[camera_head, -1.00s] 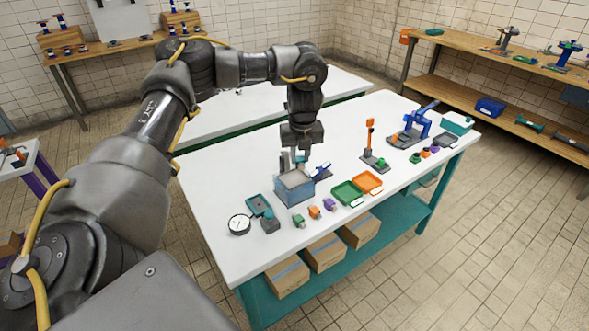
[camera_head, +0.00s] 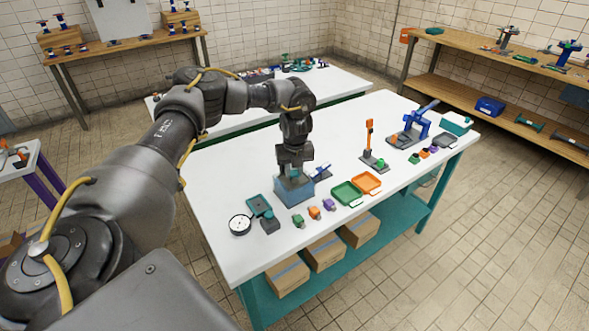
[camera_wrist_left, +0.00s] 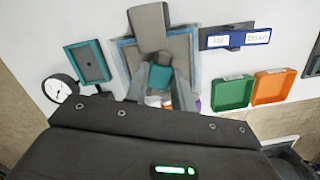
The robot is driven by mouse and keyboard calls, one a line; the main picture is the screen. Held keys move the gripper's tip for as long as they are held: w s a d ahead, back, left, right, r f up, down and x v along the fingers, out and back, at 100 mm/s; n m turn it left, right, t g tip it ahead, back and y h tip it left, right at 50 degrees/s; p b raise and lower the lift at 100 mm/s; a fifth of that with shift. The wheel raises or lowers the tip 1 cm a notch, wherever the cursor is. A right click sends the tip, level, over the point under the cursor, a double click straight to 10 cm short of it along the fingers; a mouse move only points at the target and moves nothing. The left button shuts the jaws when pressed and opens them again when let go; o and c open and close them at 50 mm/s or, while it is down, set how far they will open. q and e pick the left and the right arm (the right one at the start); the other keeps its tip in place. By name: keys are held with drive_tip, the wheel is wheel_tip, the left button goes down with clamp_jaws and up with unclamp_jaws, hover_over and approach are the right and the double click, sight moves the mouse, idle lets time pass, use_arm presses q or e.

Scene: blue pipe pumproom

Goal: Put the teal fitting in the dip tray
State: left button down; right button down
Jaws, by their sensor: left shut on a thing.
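The dip tray, a blue box (camera_head: 296,193) with a grey inside, stands on the white table, and its blue rim shows in the left wrist view (camera_wrist_left: 124,50). My left gripper (camera_head: 293,172) points down into the tray's opening. It is shut on the teal fitting (camera_wrist_left: 160,77), which shows between the fingers in the left wrist view, over the tray's grey inside. In the head view the fingers and tray wall largely hide the fitting. I cannot tell whether it touches the tray's bottom. My right gripper is not in view.
A round gauge (camera_head: 240,225), a small teal tray (camera_head: 251,201) and a dark block with a teal top (camera_head: 269,226) stand left of the dip tray. Small green (camera_head: 298,220), orange and purple fittings lie in front. Green (camera_head: 347,193) and orange (camera_head: 367,183) trays lie right.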

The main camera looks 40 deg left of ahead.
sight(295, 177)
use_arm(q)
drive_tip(key=c, duration=1.2)
unclamp_jaws()
drive_tip(key=shift+f, duration=0.15)
drive_tip(key=shift+o, duration=0.2)
wheel_tip(295, 177, up, 12)
drive_tip(key=s+d, duration=0.1)
drive_tip(key=shift+d, duration=0.25)
drive_tip(key=shift+s, duration=0.1)
